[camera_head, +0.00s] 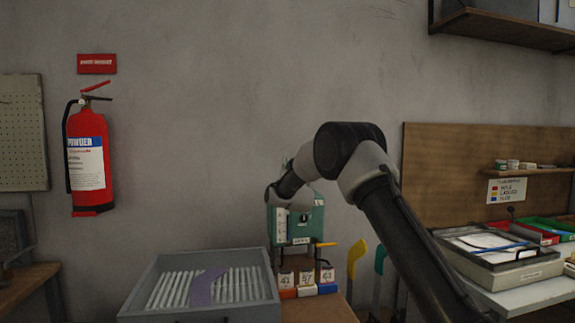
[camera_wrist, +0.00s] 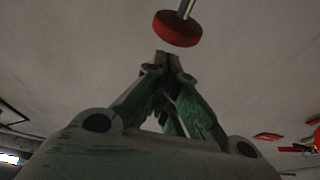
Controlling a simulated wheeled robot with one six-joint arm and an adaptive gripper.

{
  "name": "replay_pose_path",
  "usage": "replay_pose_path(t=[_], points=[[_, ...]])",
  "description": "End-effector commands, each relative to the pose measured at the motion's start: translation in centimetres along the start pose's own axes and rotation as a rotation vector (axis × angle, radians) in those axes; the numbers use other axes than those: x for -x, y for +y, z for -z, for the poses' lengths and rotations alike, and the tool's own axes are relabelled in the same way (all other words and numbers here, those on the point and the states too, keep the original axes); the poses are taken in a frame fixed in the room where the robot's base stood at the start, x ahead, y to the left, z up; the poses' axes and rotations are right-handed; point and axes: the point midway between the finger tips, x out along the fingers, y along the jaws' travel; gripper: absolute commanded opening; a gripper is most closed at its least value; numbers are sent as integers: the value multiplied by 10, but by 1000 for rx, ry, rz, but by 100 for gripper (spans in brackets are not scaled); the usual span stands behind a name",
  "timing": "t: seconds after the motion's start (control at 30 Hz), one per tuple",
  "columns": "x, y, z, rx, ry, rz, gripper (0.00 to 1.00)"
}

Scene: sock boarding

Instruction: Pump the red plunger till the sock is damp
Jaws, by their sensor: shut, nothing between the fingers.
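In the wrist view a red round plunger knob (camera_wrist: 177,28) on a metal rod shows at the top. My gripper (camera_wrist: 167,60) is shut and empty, with its tips just short of the knob in the picture. A narrow gap shows between them; I cannot tell the true distance. In the head view my wrist covers part of a green box (camera_head: 312,222), and my gripper and the red knob cannot be made out there. A purple limp strip (camera_head: 206,287), maybe the sock, lies across white rods in a grey tray (camera_head: 250,313). Its dampness cannot be told.
Small number cards 41, 57 and 43 stand on coloured blocks (camera_head: 307,291) below the green box. Yellow (camera_head: 356,258) and green curved handles stand right of it. A fire extinguisher (camera_head: 87,160) hangs on the left wall. A cluttered bench (camera_head: 520,272) is at the right.

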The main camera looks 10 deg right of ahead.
Motion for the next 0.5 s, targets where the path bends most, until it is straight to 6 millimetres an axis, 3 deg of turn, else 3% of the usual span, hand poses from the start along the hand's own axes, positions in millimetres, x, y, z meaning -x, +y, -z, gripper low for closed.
replay_pose_path(t=[0.17,0.5], points=[[5,0,-12,1,0,0,0],[5,0,-14,0,1,0,0]])
